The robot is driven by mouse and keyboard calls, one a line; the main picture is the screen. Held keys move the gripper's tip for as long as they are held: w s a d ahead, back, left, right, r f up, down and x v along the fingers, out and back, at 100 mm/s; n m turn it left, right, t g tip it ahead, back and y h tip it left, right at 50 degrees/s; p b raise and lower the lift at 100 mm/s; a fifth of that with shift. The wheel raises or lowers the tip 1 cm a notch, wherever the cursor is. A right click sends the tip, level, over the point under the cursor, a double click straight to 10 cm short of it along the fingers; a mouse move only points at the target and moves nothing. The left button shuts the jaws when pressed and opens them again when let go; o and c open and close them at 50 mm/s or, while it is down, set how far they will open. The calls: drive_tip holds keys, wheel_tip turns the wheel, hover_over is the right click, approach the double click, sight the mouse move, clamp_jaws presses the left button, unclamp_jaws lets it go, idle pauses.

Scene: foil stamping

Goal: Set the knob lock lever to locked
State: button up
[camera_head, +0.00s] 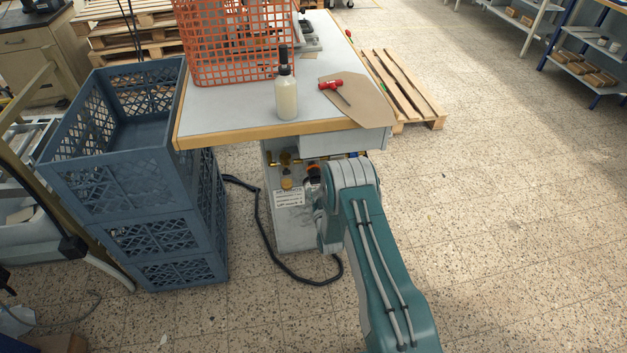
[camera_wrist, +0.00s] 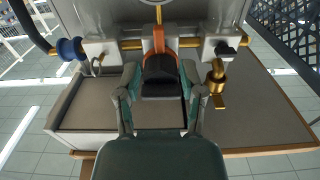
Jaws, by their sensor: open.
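In the wrist view my gripper (camera_wrist: 160,74) is open, with one finger on each side of a black block-shaped part (camera_wrist: 161,88). I cannot tell whether the fingers touch it. An orange lever-like part (camera_wrist: 158,42) stands directly beyond the black part, in front of the brass pipe. I cannot tell for certain which of these is the knob lock lever, or its setting. In the head view an orange part (camera_head: 314,169) shows on the white cabinet (camera_head: 290,225) under the table, beside my arm. My gripper is mostly hidden there by my arm.
Brass fittings (camera_wrist: 217,85) and a blue round part (camera_wrist: 69,49) flank the black part. The table (camera_head: 225,112) overhangs the cabinet and bears an orange basket (camera_head: 235,40), bottle (camera_head: 286,95) and red-handled tool (camera_head: 331,85).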

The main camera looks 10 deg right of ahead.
drive_tip(key=shift+w, duration=2.8)
clamp_jaws()
